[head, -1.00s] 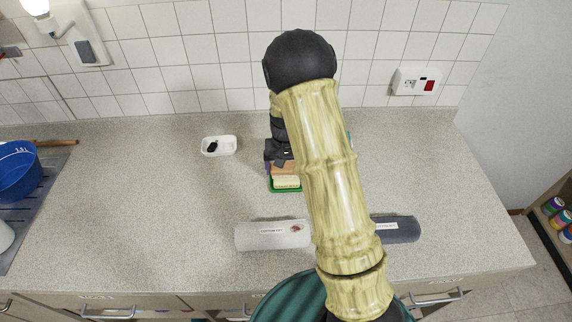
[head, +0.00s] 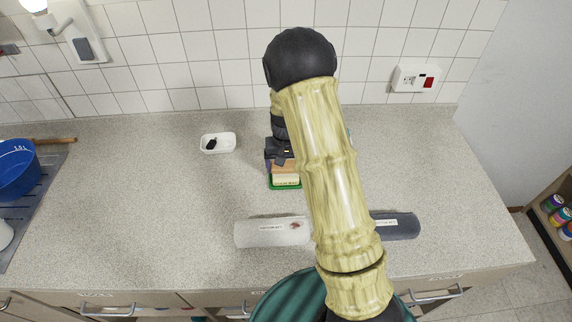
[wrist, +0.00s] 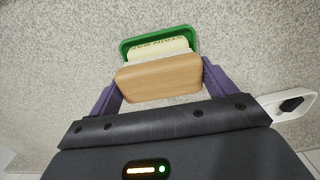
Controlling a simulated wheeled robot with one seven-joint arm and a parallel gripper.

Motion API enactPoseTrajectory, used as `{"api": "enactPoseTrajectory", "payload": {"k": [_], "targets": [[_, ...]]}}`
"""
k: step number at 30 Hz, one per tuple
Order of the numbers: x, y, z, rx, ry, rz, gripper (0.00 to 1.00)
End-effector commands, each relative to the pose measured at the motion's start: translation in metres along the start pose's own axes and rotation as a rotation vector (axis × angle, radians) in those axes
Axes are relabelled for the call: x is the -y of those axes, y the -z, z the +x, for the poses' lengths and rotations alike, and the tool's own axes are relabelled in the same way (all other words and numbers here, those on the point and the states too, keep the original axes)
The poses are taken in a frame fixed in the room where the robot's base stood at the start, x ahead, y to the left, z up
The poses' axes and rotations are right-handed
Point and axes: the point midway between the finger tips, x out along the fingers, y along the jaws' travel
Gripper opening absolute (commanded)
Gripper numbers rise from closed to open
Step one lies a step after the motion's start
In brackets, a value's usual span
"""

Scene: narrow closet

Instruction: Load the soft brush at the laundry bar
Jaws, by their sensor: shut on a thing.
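My gripper (wrist: 160,86) is shut on the soft brush (wrist: 158,79), whose tan wooden back lies between the two purple fingers in the wrist view. In the head view the brush (head: 284,166) shows as a small tan patch under my gripper (head: 282,158). The cream laundry bar (wrist: 160,48) sits in a green dish (wrist: 128,47) just beyond the brush. In the head view the bar (head: 286,181) lies at the brush's near side. The bristles are mostly hidden, so I cannot tell whether they touch the bar.
A white tray (head: 231,147) with a small black item stands to the left. A pale rolled cloth (head: 270,233) and a dark grey one (head: 400,226) lie in front. A blue basin (head: 18,172) is at far left. The counter's middle left is clear.

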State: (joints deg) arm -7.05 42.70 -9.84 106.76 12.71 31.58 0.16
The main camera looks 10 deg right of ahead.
Motion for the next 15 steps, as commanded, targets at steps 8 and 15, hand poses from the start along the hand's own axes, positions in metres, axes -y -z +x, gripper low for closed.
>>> {"api": "enactPoseTrajectory", "payload": {"k": [8, 15], "targets": [[-0.0001, 0.0, 0.0033, 0.0, 0.0, 0.0, 0.65], [-0.0001, 0.0, 0.0056, 0.0, 0.0, 0.0, 0.65]]}}
